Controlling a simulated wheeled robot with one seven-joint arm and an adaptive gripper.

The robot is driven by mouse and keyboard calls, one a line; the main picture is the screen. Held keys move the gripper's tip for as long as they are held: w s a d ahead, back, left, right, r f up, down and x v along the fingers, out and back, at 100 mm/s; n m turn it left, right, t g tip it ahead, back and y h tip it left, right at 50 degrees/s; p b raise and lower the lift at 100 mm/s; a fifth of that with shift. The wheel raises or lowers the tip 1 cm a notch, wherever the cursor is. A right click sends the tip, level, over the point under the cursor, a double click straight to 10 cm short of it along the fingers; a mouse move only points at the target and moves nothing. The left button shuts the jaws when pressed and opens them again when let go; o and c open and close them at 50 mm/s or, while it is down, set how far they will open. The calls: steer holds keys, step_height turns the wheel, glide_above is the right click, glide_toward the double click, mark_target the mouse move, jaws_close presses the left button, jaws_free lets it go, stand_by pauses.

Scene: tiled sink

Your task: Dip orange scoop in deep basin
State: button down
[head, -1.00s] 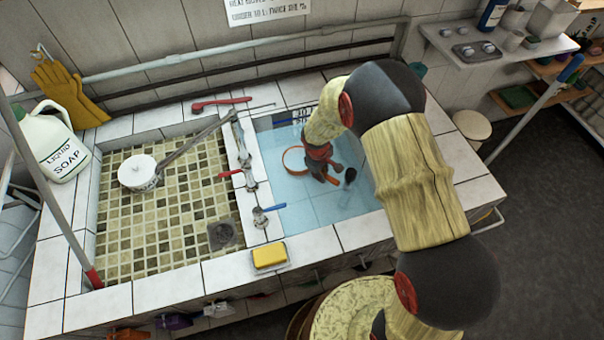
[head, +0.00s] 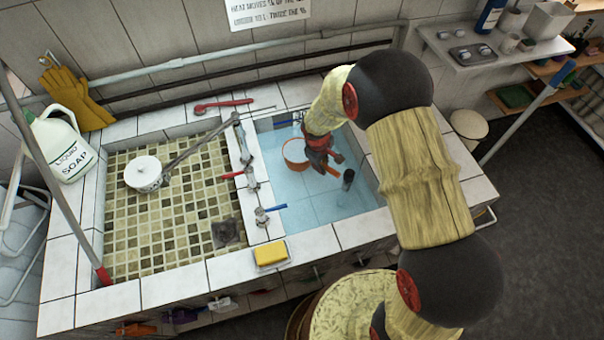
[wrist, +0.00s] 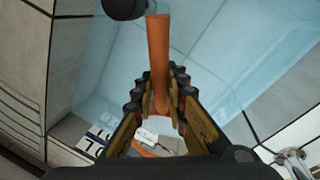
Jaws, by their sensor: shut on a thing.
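The orange scoop (head: 296,160) is in the deep basin (head: 322,208), which holds clear blue water. Its round bowl shows an orange outer wall and a pale inside. My gripper (head: 318,155) is shut on the scoop's handle, with the bowl to its left and the handle end (head: 332,174) to its lower right. In the wrist view the orange handle (wrist: 158,60) runs up from between the fingers (wrist: 155,105); the bowl is mostly hidden below them. I cannot tell whether the bowl's underside touches the water.
A dark upright pipe (head: 348,179) stands in the basin right of the scoop. Taps (head: 251,178) line the divider at left. The shallow tiled basin (head: 185,235) holds a white pot (head: 143,172). A yellow sponge (head: 271,253) lies on the front ledge.

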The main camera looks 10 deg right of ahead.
step_height(320, 180, up, 12)
steer(key=p, duration=0.7)
steer(key=shift+p, duration=0.3)
stand_by(0.6)
steer(key=shift+f, duration=0.15)
stand_by(1.0)
